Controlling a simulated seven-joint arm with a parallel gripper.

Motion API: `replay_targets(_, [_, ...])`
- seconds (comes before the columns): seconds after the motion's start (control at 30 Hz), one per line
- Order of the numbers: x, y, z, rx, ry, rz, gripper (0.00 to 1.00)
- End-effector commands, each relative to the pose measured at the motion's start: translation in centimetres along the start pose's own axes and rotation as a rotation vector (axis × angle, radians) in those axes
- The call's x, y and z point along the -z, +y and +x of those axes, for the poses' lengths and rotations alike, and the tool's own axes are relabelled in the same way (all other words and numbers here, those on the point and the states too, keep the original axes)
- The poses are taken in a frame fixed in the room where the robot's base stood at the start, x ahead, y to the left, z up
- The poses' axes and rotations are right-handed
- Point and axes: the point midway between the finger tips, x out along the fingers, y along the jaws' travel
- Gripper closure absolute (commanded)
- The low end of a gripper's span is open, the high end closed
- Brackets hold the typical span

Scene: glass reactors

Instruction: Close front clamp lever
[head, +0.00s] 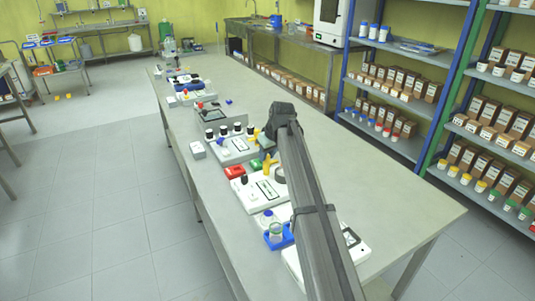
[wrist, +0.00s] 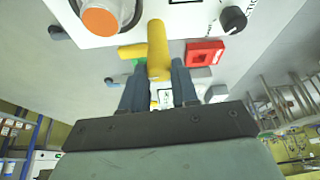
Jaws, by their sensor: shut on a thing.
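A yellow lever (wrist: 157,48) stands out between my fingers in the wrist view, with a second yellow bar (wrist: 130,51) beside it. In the head view a yellow lever (head: 269,164) shows just below my gripper (head: 266,148), and another yellow part (head: 256,135) shows at its left. My gripper (wrist: 158,88) has its dark fingers on either side of the lever's end and is shut on it. My arm and gripper hide part of the clamp, and I cannot tell the lever's exact angle.
A red block (head: 235,172) and a white device (head: 262,192) are close by on the long grey table (head: 330,160). Other white devices and dark-capped bottles line its left side. A flask in a blue holder (head: 277,235) stands nearer. The table's right side is clear.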

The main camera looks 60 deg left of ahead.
Motion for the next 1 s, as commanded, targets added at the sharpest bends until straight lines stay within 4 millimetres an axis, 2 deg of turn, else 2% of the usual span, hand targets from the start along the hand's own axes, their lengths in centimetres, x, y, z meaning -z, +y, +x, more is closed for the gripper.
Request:
replay_targets(0.6, [0.02, -0.42, 0.04, -0.222, -0.004, 0.531, 1.0])
replay_targets(1.0, [0.08, -0.49, 0.09, -0.32, -0.005, 0.77, 1.0])
